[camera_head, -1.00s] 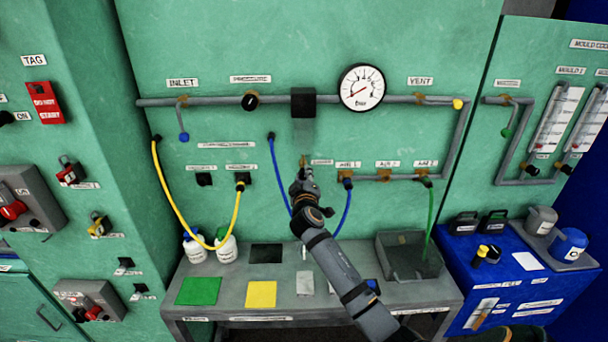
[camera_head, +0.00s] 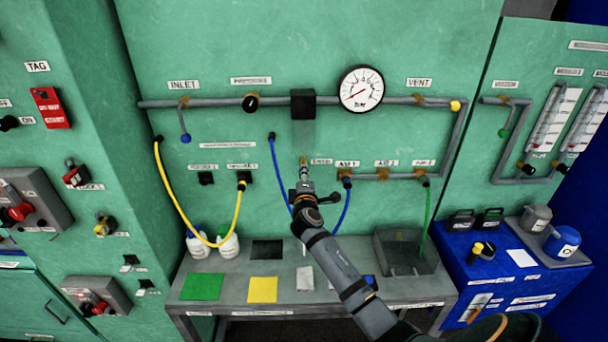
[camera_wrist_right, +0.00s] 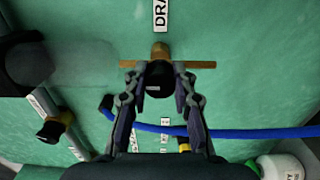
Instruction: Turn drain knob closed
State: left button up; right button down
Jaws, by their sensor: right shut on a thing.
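The drain knob (camera_wrist_right: 159,80) is black, with a brass stem and a brass crossbar behind it, in the right wrist view. The crossbar lies level in that picture. A partly visible label (camera_wrist_right: 160,14) reading "DRA" is above it. My right gripper (camera_wrist_right: 160,82) has its fingers on both sides of the knob, shut on it. In the head view my right gripper (camera_head: 304,183) is at the green panel, just below the brass fitting (camera_head: 303,160) beside the small label, and largely covers the knob. My left gripper is not in view.
A blue hose (camera_head: 278,170) runs behind my right arm. A yellow hose (camera_head: 160,186) and a green hose (camera_head: 427,205) hang either side. A pressure gauge (camera_head: 361,88) is above. The grey bench (camera_head: 222,282) below holds coloured mats, bottles and a basin (camera_head: 380,264).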

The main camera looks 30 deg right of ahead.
jog(key=shift+f, duration=0.1)
dwell(0.4)
jog(key=c, duration=1.1)
grip_release()
jog(key=v, duration=1.2)
jog(key=shift+s, duration=0.1)
